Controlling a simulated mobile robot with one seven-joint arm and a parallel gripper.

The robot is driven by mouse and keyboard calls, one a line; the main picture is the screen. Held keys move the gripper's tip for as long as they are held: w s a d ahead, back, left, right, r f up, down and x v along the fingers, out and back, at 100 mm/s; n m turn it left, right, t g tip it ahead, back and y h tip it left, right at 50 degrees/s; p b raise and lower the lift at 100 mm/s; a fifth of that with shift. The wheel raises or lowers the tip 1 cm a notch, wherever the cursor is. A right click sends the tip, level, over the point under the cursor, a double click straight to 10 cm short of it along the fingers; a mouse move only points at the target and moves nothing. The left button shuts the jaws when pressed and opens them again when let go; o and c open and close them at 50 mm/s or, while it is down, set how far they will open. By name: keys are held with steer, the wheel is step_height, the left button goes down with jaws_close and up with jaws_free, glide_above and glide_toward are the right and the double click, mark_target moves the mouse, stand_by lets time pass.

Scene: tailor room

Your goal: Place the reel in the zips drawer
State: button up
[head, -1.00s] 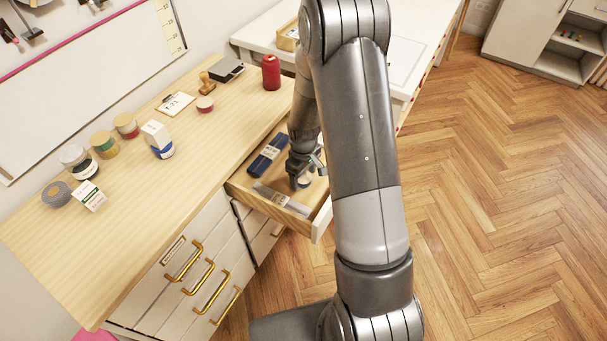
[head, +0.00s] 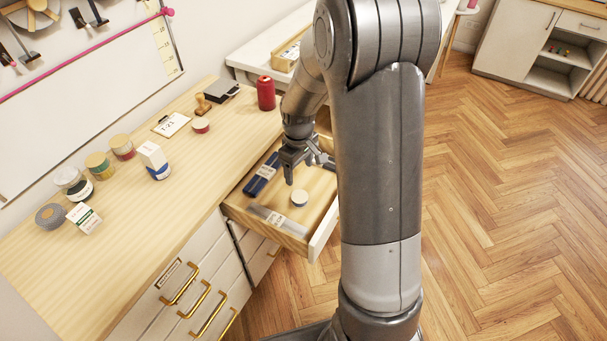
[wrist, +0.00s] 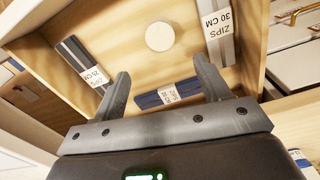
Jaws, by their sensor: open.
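The reel (head: 299,198) is a small round piece with a pale top, lying on the floor of the open zips drawer (head: 318,190). It also shows in the wrist view as a pale disc (wrist: 160,36), beyond my fingertips and apart from them. Packs of zips lie around it: a blue pack (head: 262,174) and a grey pack (head: 277,220). In the wrist view a label on one pack (wrist: 217,30) reads "ZIPS 30 CM". My gripper (head: 308,165) is open and empty above the drawer; its two fingers (wrist: 165,85) show apart in the wrist view.
The wooden worktop (head: 130,235) on the left bears several round tins, small boxes, a stamp (head: 203,104) and a red spool (head: 265,93). Drawers with brass handles (head: 195,299) lie below it. Open herringbone floor (head: 500,200) is at the right.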

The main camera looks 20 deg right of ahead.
steer(key=s+r+m+t, duration=0.2)
steer(key=s+r, duration=0.5)
steer(key=r, duration=0.3)
steer(key=s+r+m+t, duration=0.25)
steer(key=s+r, duration=0.45)
steer(key=r, duration=0.4)
steer(key=s+a+r+m+t, duration=0.1)
steer(key=s+r+m, duration=0.1)
steer(key=s, duration=0.7)
steer(key=shift+s+r+m, duration=0.15)
steer(key=shift+r+m, duration=0.2)
steer(key=shift+r, duration=0.45)
steer(key=shift+o, duration=0.5)
